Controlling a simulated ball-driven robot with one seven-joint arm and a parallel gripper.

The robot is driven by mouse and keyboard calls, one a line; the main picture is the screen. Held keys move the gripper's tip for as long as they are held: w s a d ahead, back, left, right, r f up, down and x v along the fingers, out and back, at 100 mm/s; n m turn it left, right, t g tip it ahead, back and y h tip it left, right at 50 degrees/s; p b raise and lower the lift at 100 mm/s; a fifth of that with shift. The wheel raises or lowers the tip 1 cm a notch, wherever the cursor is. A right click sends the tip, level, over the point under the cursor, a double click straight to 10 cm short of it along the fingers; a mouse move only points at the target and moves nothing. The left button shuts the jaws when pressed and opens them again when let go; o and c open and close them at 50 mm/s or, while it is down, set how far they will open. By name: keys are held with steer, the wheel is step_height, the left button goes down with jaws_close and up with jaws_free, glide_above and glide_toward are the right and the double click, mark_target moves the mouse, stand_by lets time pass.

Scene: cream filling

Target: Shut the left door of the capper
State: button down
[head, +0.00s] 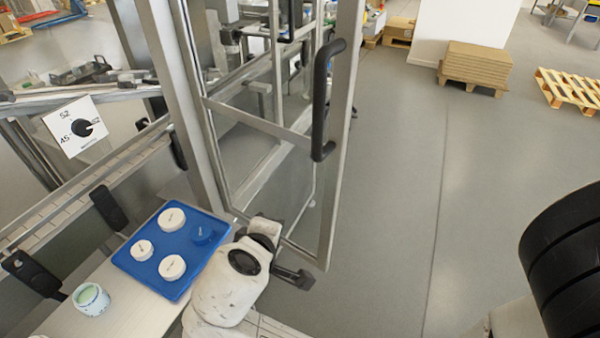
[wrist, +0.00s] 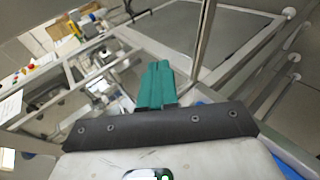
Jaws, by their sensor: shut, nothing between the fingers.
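The capper's door (head: 341,140) is a metal-framed clear panel with a black vertical handle (head: 325,100). In the head view it stands open, swung out from the machine's upright post (head: 185,105) over the floor. My gripper (head: 298,279) is at the door's lower outer corner, low beside the bottom of the frame; I cannot tell whether it touches. In the wrist view its teal fingers (wrist: 156,85) are shut together and empty, with metal frame bars and clear panels around them.
A blue tray (head: 143,262) with several white lids and a blue one lies on the worktop left of my arm. A cup (head: 91,299) stands beside it. A dial panel (head: 76,126) is at the left. The floor (head: 400,180) right of the door is clear; pallets stand farther back.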

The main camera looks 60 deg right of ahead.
steer(key=s+a+r+m+g+h, duration=0.1)
steer(key=a+r+m+g+h, duration=0.15)
steer(key=a+r+h, duration=0.4)
steer(key=s+a+r+m+g+h, duration=0.1)
steer(key=a+r+g, duration=0.2)
steer(key=r, duration=0.6)
steer(key=p, duration=0.8)
glide_toward(303, 167)
steer(key=shift+n, duration=0.25)
steer(key=s+d+r, duration=0.1)
steer(key=d, duration=0.1)
steer(key=s+d+r, duration=0.1)
steer(key=d, duration=0.1)
steer(key=s+d+r, duration=0.1)
steer(key=d, duration=0.1)
steer(key=shift+d+r, duration=0.15)
steer(key=shift+d, duration=0.15)
steer(key=shift+d+t, duration=0.1)
steer(key=shift+t, duration=0.15)
